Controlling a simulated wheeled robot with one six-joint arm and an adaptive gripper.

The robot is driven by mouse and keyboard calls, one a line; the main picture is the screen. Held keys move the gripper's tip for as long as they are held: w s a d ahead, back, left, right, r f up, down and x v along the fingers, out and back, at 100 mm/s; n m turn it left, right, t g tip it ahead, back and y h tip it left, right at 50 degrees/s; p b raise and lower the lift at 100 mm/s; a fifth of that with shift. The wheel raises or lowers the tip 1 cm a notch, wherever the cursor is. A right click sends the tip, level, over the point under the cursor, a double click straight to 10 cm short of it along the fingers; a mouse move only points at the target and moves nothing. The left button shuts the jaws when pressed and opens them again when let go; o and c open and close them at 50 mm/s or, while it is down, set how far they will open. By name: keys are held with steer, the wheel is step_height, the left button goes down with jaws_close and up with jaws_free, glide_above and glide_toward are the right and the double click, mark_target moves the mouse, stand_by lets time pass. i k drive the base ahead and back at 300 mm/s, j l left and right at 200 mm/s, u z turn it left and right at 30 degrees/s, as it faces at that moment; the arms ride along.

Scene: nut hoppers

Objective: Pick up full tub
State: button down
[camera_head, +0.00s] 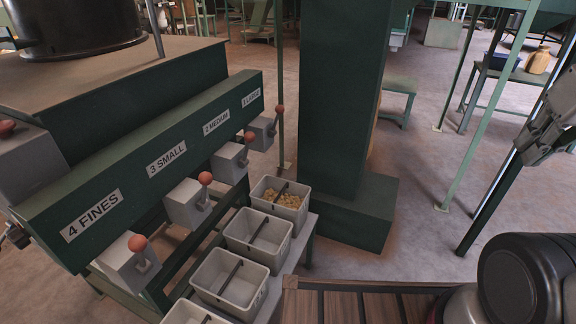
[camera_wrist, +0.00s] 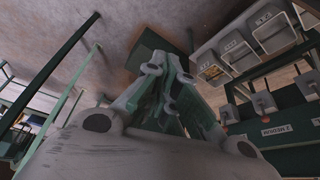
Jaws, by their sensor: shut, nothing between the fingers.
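The full tub (camera_head: 274,210) is a pale grey bin holding tan nuts or kernels, with a dark handle bar across it. It stands at the far end of a row of tubs, under the "1 LARGE" chute. It also shows in the wrist view (camera_wrist: 205,57), upper right. My gripper (camera_head: 545,133) is at the right edge in the head view, well away from the tub, with clear air between. In the wrist view my gripper (camera_wrist: 160,62) is shut and empty, pointing off to the left of the tub row.
Empty-looking tubs (camera_head: 258,236) (camera_head: 229,283) stand nearer in the row, on a low bench. The green hopper beam (camera_head: 150,160) with red-knobbed levers overhangs the row's left. A thick green column (camera_head: 345,90) stands just beyond the full tub.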

mark_target(298, 217)
steer(key=i+l, duration=0.85)
steer(key=i+l+u, duration=0.2)
steer(key=u, duration=0.25)
steer(key=i+l+u, duration=0.2)
steer(key=u, duration=0.2)
steer(key=i+l+u, duration=0.1)
steer(key=l+u, duration=0.2)
steer(key=u, duration=0.6)
